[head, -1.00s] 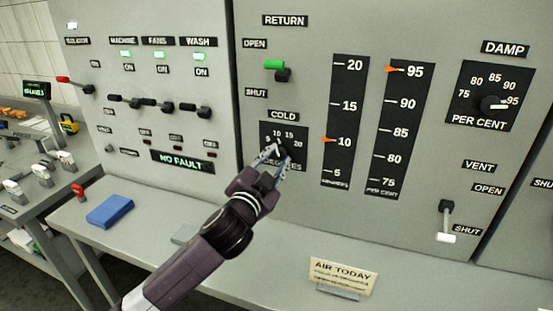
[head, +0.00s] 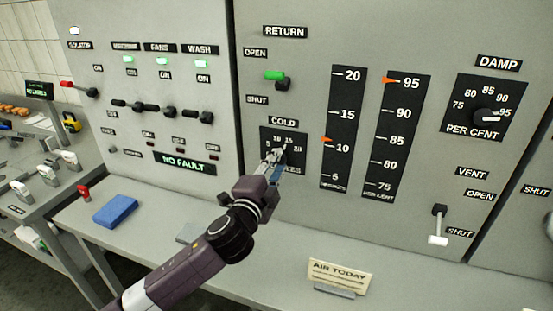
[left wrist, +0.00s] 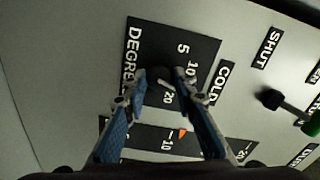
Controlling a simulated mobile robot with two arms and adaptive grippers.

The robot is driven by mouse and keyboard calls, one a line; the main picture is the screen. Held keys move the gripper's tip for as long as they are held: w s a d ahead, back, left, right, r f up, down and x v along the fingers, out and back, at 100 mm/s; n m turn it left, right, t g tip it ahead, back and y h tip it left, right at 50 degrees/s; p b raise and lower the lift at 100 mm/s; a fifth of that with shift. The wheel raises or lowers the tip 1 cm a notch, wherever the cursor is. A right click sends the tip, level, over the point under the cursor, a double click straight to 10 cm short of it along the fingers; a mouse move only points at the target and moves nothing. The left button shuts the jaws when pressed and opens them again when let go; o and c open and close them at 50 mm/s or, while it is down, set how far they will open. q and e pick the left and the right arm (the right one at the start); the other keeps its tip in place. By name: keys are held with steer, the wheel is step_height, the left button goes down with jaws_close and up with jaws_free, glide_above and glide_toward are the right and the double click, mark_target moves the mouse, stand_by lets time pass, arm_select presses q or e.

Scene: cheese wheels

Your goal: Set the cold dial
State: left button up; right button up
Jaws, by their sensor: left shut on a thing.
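The cold dial is a dark round knob (left wrist: 160,86) on a black plate (head: 265,137) marked 5, 10, 15 and 20, under the COLD label (head: 284,122). My left gripper (head: 276,160) reaches it from below in the head view and hides much of the knob and the lower plate. In the left wrist view the two blue fingers (left wrist: 160,80) are closed on either side of the knob. A short pale pointer mark shows on the knob; one finger covers part of the scale, so its exact reading is unclear. My right gripper is out of view.
Right of the dial are two tall gauges, with orange pointers near 10 (head: 327,139) and 95 (head: 389,80). The green RETURN lever (head: 275,76) is above. The DAMP dial (head: 487,117) and VENT lever (head: 439,225) are further right. A blue block (head: 115,211) and AIR TODAY sign (head: 340,276) stand on the ledge.

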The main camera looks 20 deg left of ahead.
arm_select(q)
steer(key=shift+f+m, duration=0.15)
steer(key=shift+m, duration=0.45)
steer(key=o, duration=1.1)
steer(key=shift+o, duration=0.2)
steer(key=s, duration=1.2)
steer(key=shift+a, duration=0.15)
